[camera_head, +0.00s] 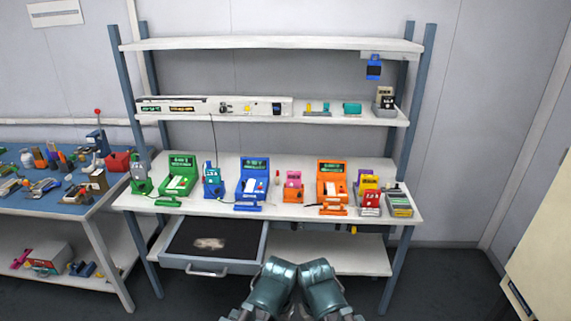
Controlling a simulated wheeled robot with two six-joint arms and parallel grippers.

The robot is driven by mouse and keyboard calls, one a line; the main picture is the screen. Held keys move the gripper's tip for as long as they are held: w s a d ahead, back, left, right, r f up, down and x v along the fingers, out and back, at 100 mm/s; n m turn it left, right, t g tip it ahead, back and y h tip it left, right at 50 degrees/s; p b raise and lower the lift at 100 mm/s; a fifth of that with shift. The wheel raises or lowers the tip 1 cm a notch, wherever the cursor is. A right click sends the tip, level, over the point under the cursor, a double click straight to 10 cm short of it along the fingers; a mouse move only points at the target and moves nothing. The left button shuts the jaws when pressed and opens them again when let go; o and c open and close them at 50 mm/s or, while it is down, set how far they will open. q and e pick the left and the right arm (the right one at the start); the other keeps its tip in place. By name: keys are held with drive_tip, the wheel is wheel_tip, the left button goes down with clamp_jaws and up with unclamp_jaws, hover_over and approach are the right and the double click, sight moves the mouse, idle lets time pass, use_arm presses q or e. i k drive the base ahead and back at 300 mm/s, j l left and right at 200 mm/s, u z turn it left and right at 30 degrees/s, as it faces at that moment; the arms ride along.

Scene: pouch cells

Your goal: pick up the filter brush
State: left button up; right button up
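I cannot pick out the filter brush for certain among the many small items in the head view. Two teal parts of my arms show at the bottom centre, side by side, in front of the workbench (330,212). No gripper fingers can be made out on them, and nothing held is visible. An open drawer (206,266) under the bench's left half holds a pale, flat, irregular patch or item (209,243) that I cannot identify.
Green (178,178), blue (252,182) and orange (331,187) devices stand along the bench with smaller items between them. Shelves (270,44) rise above. A cluttered blue-topped table (62,208) stands left. A pale panel (540,250) is at right. The open drawer juts forward.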

sight(351, 109)
drive_tip(key=i+l, duration=0.25)
drive_tip(key=i+l+u, duration=0.15)
drive_tip(key=l, duration=0.25)
drive_tip(key=i+l, duration=0.3)
drive_tip(key=i+l+u, duration=0.15)
drive_tip(key=l, duration=0.25)
